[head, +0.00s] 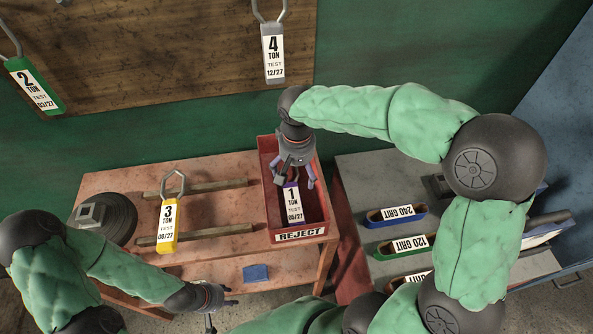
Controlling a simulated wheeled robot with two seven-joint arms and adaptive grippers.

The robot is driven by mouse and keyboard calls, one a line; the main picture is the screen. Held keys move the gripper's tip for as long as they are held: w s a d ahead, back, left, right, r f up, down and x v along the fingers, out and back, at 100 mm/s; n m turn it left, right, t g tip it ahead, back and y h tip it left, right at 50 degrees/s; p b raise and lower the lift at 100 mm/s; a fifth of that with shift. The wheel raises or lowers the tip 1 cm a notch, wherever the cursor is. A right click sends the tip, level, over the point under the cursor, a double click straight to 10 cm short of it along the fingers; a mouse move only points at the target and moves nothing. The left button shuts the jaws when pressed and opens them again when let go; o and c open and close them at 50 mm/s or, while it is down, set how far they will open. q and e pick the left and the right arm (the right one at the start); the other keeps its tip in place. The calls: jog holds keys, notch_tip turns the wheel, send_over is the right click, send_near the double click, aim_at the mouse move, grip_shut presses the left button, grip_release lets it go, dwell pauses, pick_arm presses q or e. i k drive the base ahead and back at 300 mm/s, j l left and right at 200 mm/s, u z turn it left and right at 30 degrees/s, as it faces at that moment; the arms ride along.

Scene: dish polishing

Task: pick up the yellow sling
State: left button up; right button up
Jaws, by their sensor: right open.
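The yellow sling (168,232) carries a white "3 TON" label and a grey metal link at its upper end. It lies across two wooden rails on the reddish table, with no gripper touching it. My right gripper (290,181) is open, pointing down over the red REJECT bin, to the right of the yellow sling. A purple "1 TON" sling (293,208) lies in the bin below it, its upper part hidden by the gripper. My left gripper (228,297) is low in front of the table, below and right of the yellow sling; its jaw opening is unclear.
The red REJECT bin (320,230) stands at the table's right end. A dark round weight (106,217) sits at the left. Green "2 TON" (35,88) and grey "4 TON" (273,52) slings hang at the back board. Grit holders stand on the grey bench (362,172).

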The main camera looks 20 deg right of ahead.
aim_at(168, 236)
jog(key=k, duration=1)
